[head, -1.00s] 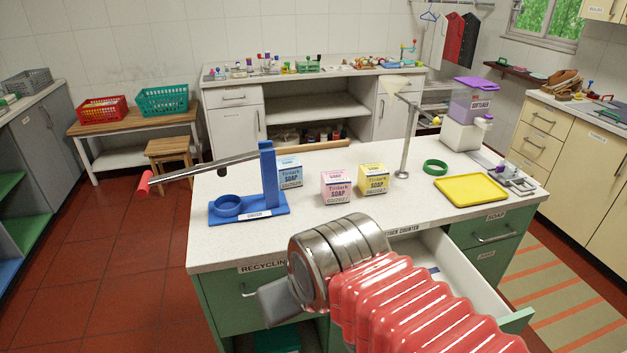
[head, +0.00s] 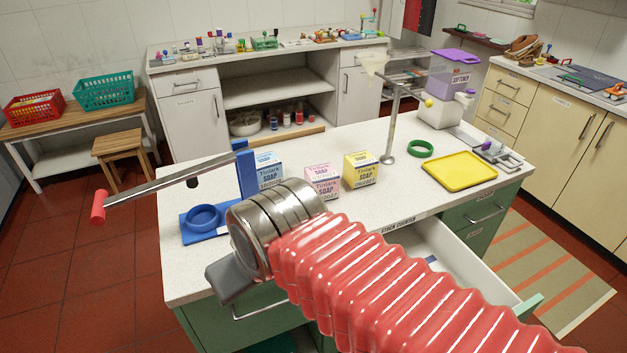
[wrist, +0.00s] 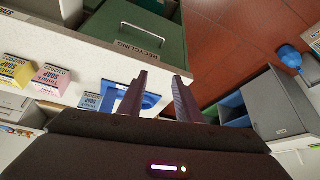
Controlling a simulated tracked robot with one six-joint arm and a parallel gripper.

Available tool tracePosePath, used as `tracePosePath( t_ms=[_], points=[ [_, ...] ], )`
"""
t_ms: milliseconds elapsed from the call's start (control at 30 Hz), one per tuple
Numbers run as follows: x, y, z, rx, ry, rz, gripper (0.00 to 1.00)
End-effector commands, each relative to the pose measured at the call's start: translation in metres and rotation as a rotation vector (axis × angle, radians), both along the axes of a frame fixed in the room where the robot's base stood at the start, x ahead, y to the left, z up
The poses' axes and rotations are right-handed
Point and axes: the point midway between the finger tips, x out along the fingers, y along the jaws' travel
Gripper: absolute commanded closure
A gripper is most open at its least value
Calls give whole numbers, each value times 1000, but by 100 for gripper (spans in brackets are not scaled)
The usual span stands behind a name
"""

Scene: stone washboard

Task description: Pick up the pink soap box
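The pink soap box (head: 322,180) stands upright on the white counter (head: 300,228), between the blue soap box (head: 267,170) and the yellow soap box (head: 361,170). My arm's metal end partly covers its lower left in the head view. In the wrist view the pink soap box (wrist: 49,79) is at the left, beside the yellow (wrist: 14,70) and blue (wrist: 90,101) boxes. My gripper (wrist: 160,77) shows two dark fingers apart with nothing held between them. It is off to the side of the pink box, not touching it.
A blue stand (head: 246,172) with a long metal lever (head: 160,188) is left of the boxes. A funnel stand (head: 391,130), green ring (head: 421,149) and yellow tray (head: 459,169) stand at right. An open drawer (head: 460,265) juts from the counter's front.

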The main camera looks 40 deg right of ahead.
Motion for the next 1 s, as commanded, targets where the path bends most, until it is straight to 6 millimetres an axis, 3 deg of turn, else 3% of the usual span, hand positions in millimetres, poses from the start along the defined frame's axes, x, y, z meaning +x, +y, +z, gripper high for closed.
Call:
tracePosePath(
  t_ms=[267,433,533,667,1000],
  points=[
    [0,0,0,0,0,0,69],
    [3,-4,0,-5,-6,-10,58],
    [14,-16,-2,-21,-24,-42,51],
    [38,-47,-6,-63,-75,-114,42],
    [105,-164,-22,-203,-265,-287,18]
  ],
)
